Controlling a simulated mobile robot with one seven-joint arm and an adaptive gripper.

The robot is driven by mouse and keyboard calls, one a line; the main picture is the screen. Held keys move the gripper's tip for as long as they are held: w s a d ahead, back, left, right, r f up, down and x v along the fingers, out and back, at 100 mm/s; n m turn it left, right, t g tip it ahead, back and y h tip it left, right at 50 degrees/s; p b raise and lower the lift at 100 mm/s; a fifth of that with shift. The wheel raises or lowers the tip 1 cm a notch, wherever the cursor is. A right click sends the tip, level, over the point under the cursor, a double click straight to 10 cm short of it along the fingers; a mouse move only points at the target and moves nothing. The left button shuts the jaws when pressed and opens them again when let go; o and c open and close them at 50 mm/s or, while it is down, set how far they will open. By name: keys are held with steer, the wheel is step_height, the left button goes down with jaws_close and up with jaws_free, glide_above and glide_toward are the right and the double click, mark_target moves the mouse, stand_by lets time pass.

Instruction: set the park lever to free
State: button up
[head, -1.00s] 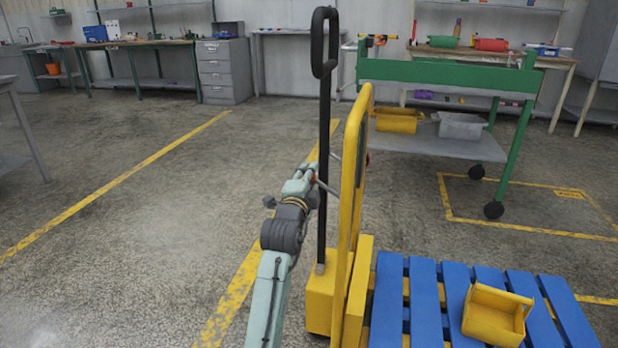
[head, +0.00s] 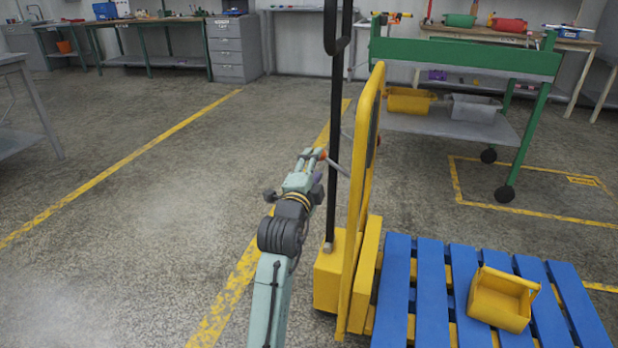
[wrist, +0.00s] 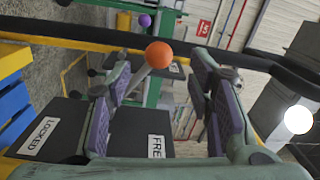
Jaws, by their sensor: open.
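The park lever is a grey rod with an orange ball knob (wrist: 159,54). In the head view the lever (head: 338,167) sticks out from the left side of the yellow pallet-truck frame (head: 364,190). My gripper (head: 313,160) is at its knob end. In the wrist view my gripper (wrist: 163,78) is open, with purple-padded fingers on either side of the knob in the picture; no contact is visible. The FREE label (wrist: 157,146) is on a dark plate below the knob, partly hidden by my gripper. The LOCKED label (wrist: 40,136) is at lower left.
A black upright handle (head: 335,120) rises close beside my gripper. A blue pallet (head: 430,285) with a yellow box (head: 500,300) lies right of the frame. A green cart (head: 465,55) stands behind. The floor on the left is clear.

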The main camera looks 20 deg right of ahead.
steer(key=v, duration=0.5)
steer(key=shift+s+a, duration=0.2)
steer(key=shift+s, duration=0.05)
